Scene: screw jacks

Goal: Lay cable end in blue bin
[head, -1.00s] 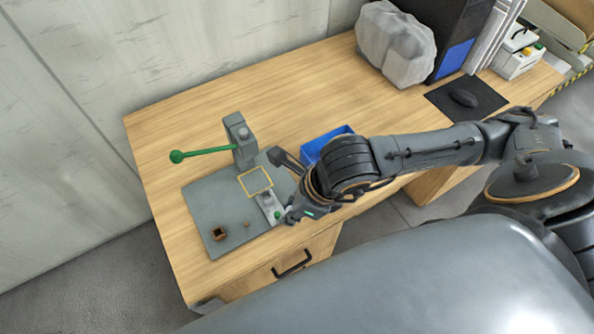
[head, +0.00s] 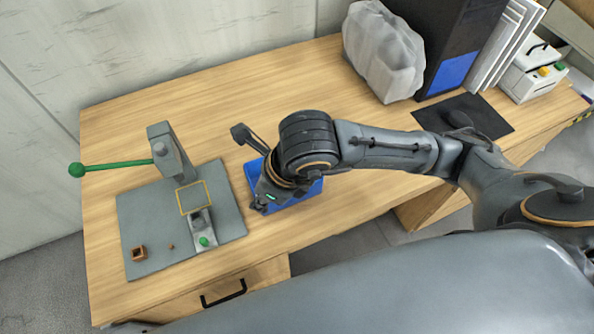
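The blue bin (head: 298,194) stands on the desk right of the grey work plate, partly covered by my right arm. My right gripper (head: 257,206) is over the left part of the bin. Its fingers are mostly hidden by my wrist, so I cannot see whether they are open or shut, or hold anything. No cable end can be made out. My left gripper is not in view.
A wrapped grey bundle (head: 383,50) and black mat (head: 490,115) are farther back.

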